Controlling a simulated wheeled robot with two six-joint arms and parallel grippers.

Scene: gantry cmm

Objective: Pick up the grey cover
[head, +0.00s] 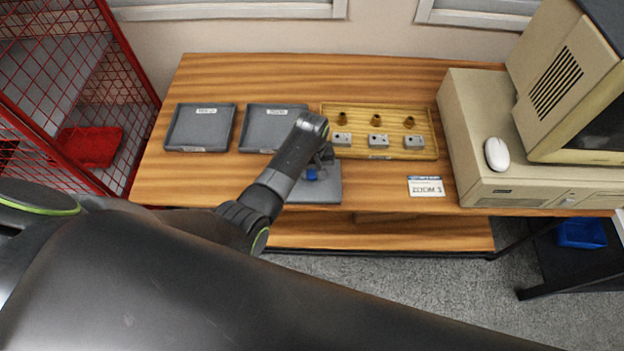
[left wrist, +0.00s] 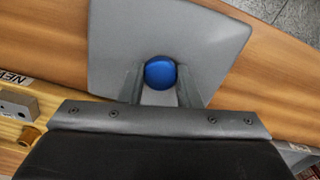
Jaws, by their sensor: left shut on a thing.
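The grey cover (head: 326,190) is a flat grey plate with a blue knob (head: 311,174) on top. In the head view it is at the front middle of the wooden table, partly hidden by my left arm. In the left wrist view the cover (left wrist: 110,40) fills the upper middle, with the blue knob (left wrist: 160,72) at its centre. My left gripper (left wrist: 160,85) is shut on the knob, one finger on each side. I cannot tell whether the cover touches the table. My right gripper is not in view.
Two grey trays (head: 170,147) (head: 246,148) lie at the left of the table (head: 400,75). A wooden tray (head: 428,154) with grey blocks and brass parts is behind the cover. A beige computer (head: 470,110) with a mouse (head: 497,154) stands right. A label card (head: 426,187) lies at the front.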

